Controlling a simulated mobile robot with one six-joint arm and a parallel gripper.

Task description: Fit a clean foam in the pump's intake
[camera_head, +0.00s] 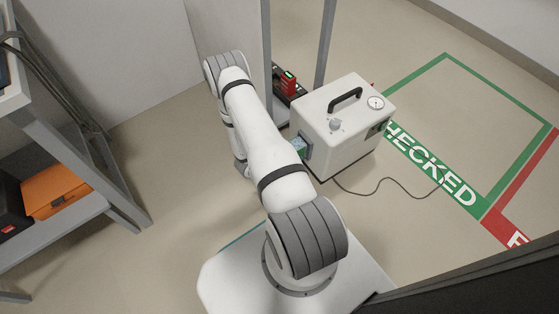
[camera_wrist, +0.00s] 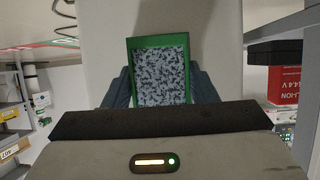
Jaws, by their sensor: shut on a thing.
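The pump (camera_head: 335,120) is a white box with a black handle, a knob and a round gauge, standing on the floor right of my arm. My gripper (camera_head: 303,147) is at the pump's left side, partly hidden by my arm. In the wrist view my gripper (camera_wrist: 160,88) has its dark fingers on either side of a green-framed foam (camera_wrist: 160,75) with a speckled grey face, and is shut on it. The pump's pale wall (camera_wrist: 220,45) lies behind the foam. I cannot tell whether the foam sits inside the intake or just against it.
A green-taped floor area marked CHECKED (camera_head: 432,163) lies right of the pump, with red tape (camera_head: 508,232) beyond. A cable (camera_head: 385,183) trails from the pump. A shelf with an orange box (camera_head: 55,190) stands left.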

